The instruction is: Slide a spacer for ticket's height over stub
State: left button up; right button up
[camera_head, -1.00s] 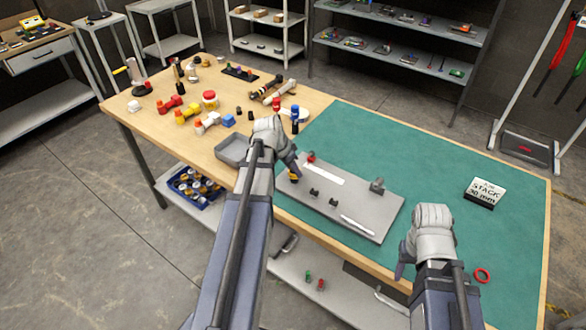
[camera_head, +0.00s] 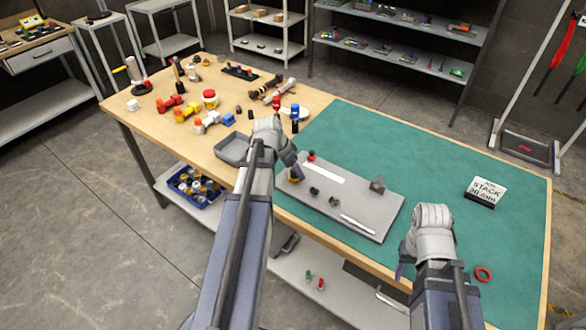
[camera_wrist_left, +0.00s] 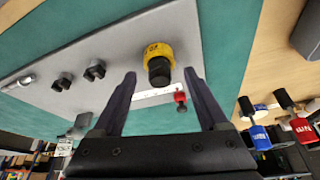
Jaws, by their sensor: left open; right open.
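A grey plate (camera_head: 345,200) lies on the green mat. Near its left end stands a black stub (camera_wrist_left: 159,72) with a yellow spacer (camera_wrist_left: 157,52) around it; the spacer also shows in the head view (camera_head: 295,179). Printing on the spacer is too small to read surely. My left gripper (camera_wrist_left: 160,76) is open, with its fingers apart on either side of the stub and spacer, not visibly touching them. The ticket (camera_head: 487,189) stands on the mat and reads STACK 30 mm. My right gripper (camera_head: 403,268) is open and empty over the mat's front edge.
A red ring (camera_head: 483,274) lies on the mat at right. Blue (camera_head: 295,111) and red (camera_head: 276,103) pieces stand on the wood behind the plate. A grey tray (camera_head: 232,150) and several coloured parts fill the left side. The mat around the ticket is clear.

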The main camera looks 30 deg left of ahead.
pick_arm(q)
jog(key=p+v, duration=0.7)
jog(key=shift+r, duration=0.35)
jog(key=shift+s, duration=0.15)
jog(key=s+d+g+y, duration=0.1)
jog(key=s+d, duration=0.3)
jog(key=d, duration=0.6)
jog(key=s+d+f+g+y, duration=0.1)
jog(key=s+d, duration=0.3)
jog(key=d, duration=0.7)
jog(key=s+d+g+y, duration=0.1)
jog(key=s+d, duration=0.4)
jog(key=d, duration=0.5)
jog(key=shift+d+f+g, duration=0.3)
jog(key=shift+d+g, duration=0.05)
jog(key=shift+g, duration=0.45)
